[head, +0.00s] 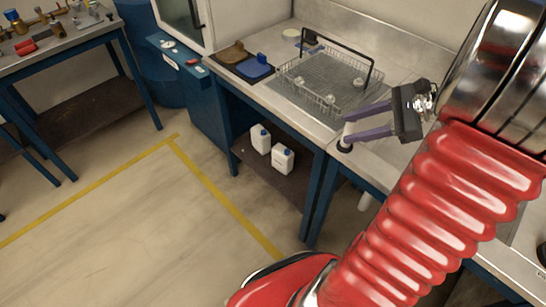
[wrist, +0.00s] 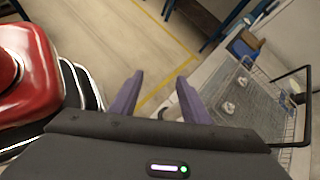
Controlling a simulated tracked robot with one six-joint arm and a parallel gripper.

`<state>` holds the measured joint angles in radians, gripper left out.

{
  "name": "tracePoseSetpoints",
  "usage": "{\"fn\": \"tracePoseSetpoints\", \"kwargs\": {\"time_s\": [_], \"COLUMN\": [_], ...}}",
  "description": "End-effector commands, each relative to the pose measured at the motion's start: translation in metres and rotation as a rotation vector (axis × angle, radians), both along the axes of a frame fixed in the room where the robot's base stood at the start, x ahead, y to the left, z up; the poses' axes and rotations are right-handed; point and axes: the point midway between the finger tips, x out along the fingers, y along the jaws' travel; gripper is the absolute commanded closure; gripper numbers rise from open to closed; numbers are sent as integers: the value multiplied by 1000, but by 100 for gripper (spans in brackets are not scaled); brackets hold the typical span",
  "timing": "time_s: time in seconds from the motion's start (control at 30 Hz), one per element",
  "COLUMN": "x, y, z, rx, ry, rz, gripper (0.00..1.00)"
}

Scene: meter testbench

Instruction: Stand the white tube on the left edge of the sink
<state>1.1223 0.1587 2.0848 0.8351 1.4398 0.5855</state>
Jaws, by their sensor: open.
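The white tube (head: 349,128) shows as a small pale upright shape with a dark foot at the front edge of the steel counter in the head view. My gripper (head: 347,124) is open, its two purple fingers pointing left, one on each side of the tube. The fingers hide part of the tube, and I cannot tell if they touch it.
A wire basket (head: 325,80) with a dark raised handle stands behind the gripper. A blue item and a brown item lie on a dark mat (head: 228,62) to its left. Two white canisters (head: 283,158) stand on the shelf below. The floor at left is clear.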

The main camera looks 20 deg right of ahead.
Motion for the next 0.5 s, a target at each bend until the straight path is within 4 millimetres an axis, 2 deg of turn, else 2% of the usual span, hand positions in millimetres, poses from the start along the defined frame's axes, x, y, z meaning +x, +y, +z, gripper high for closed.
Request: {"fn": "tracePoseSetpoints", "kwargs": {"time_s": [0.03,0.2,0.5], "x": [3,5,-4], "y": [17,65,133], "z": [3,5,10], "rx": [-51,-228,-544], "ry": [1,-6,-68], "rz": [61,266,629], "gripper": [57,57,57]}}
